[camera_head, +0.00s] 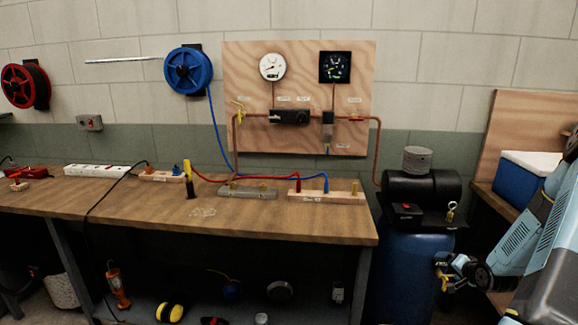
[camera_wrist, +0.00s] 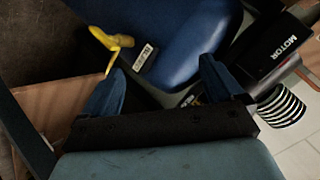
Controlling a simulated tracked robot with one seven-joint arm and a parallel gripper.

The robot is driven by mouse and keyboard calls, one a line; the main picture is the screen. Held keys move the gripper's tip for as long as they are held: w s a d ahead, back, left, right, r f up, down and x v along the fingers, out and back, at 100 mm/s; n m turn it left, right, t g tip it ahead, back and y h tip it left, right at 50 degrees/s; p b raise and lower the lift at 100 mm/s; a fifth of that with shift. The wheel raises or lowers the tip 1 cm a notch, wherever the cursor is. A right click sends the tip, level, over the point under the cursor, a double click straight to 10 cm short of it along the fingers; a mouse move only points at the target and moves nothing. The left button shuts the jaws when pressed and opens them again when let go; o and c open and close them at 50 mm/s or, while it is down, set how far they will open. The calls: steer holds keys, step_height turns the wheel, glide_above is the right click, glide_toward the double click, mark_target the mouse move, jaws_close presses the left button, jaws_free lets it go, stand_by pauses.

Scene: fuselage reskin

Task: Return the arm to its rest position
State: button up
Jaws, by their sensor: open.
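My gripper (camera_wrist: 160,78) shows in the wrist view with its two blue fingers spread apart and nothing between them. Beyond the fingers is the blue tank (camera_wrist: 190,35), with a yellow handle (camera_wrist: 112,42) and a small dark label tag in front of it. In the head view my light blue arm (camera_head: 525,245) reaches in from the right edge, at the right of the blue tank (camera_head: 405,275). The small fittings and my gripper's tip overlap near there, so the fingers are hard to make out in that view.
A black compressor motor (camera_head: 420,187) sits on the tank. A wooden workbench (camera_head: 120,200) with cables and a gauge panel (camera_head: 245,75) fills the left and middle. A blue cooler with a white lid (camera_head: 525,175) stands behind my arm.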

steer(key=s+a+r+n+g+h, duration=0.1)
steer(key=s+a+r+n+g, duration=0.15)
steer(key=a+r, duration=0.85)
steer(key=s+a+r+n+g+h, duration=0.2)
steer(key=s+a+r+n, duration=0.15)
steer(key=r, duration=1.35)
steer(key=s+a+r+n+y, duration=0.1)
steer(key=s+a+r, duration=0.2)
steer(key=s+a, duration=0.3)
steer(key=s+a+r+n+g+y, duration=0.1)
steer(key=s+a+r, duration=0.3)
steer(key=s, duration=0.7)
steer(key=s+a+r+n+y, duration=0.1)
steer(key=s+a+r, duration=0.3)
steer(key=s+a, duration=0.4)
steer(key=shift+s+r+n, duration=0.15)
steer(key=shift+s+n, duration=0.25)
steer(key=shift+s, duration=0.3)
steer(key=shift+c, duration=0.3)
